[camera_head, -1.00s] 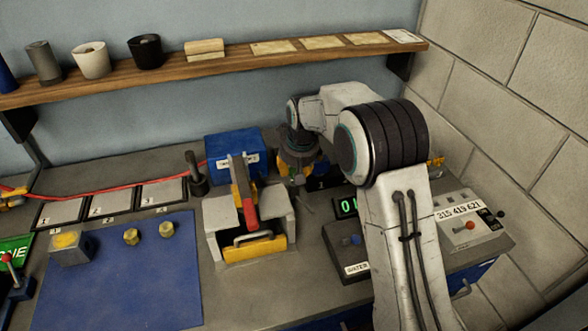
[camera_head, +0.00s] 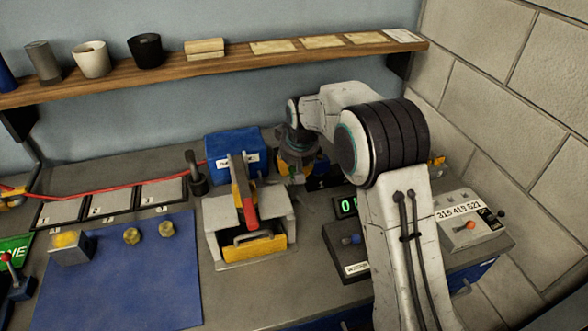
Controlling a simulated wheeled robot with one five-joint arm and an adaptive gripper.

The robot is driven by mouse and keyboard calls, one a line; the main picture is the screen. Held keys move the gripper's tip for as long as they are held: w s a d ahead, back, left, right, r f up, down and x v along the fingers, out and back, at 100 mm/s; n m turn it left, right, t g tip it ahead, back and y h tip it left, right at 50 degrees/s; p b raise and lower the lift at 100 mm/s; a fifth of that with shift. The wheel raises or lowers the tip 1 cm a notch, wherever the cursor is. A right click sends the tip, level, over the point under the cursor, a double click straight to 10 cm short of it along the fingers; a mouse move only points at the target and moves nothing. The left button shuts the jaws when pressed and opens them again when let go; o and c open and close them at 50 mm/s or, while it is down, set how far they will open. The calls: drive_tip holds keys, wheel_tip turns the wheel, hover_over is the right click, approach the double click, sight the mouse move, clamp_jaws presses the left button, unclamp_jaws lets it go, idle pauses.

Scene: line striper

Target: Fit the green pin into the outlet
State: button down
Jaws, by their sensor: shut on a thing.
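My arm reaches over the bench, and my gripper (camera_head: 297,176) hangs low beside the blue box (camera_head: 232,160), just behind the device with the red-tipped lever (camera_head: 244,195). The gripper is small and dark in the picture. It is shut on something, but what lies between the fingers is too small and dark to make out. I see no green pin clearly in this view. The outlet cannot be told apart; it may be hidden by my arm or the device.
A grey device with a yellow front bar (camera_head: 255,248) stands close in front of my gripper. A display box (camera_head: 346,250) and a panel with a numbered label (camera_head: 462,232) are to the right. The blue mat (camera_head: 125,280) at left holds a few yellow-topped pieces. A shelf (camera_head: 200,66) runs above.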

drive_tip(key=shift+f+b, duration=0.65)
drive_tip(key=shift+f, duration=0.1)
drive_tip(key=c, duration=0.6)
unclamp_jaws()
drive_tip(key=shift+r, duration=0.15)
drive_tip(key=shift+p+v, duration=1.35)
drive_tip(key=shift+v, duration=1.4)
drive_tip(key=shift+s+r+p, duration=0.25)
drive_tip(key=shift+r+p, duration=0.05)
drive_tip(key=shift+r, duration=0.35)
